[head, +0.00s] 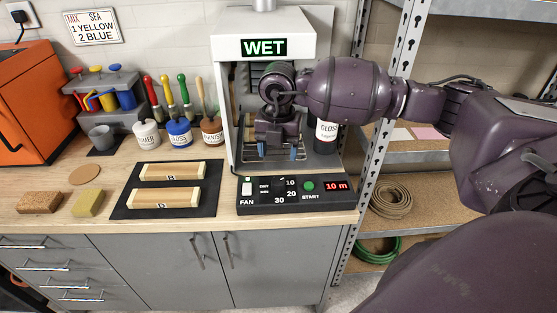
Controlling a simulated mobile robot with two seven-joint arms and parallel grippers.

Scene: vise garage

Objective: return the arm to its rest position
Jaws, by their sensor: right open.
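My right arm (350,92) comes in from the right and reaches across to the drying booth with the lit WET sign (264,47). My right gripper (279,154) is at the booth's open front, pointing down, with its two blue-tipped fingers apart. I see nothing held between them. A wire rack shows behind and below the fingers. The gripper and wrist hide much of the booth's inside, so I cannot tell what stands in there. My left gripper is not in view.
A control panel (262,201) sits below the booth. A metal shelf post (388,90) rises behind the arm. A black mat (210,207) with two wooden blocks and several paint jars lie to the left.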

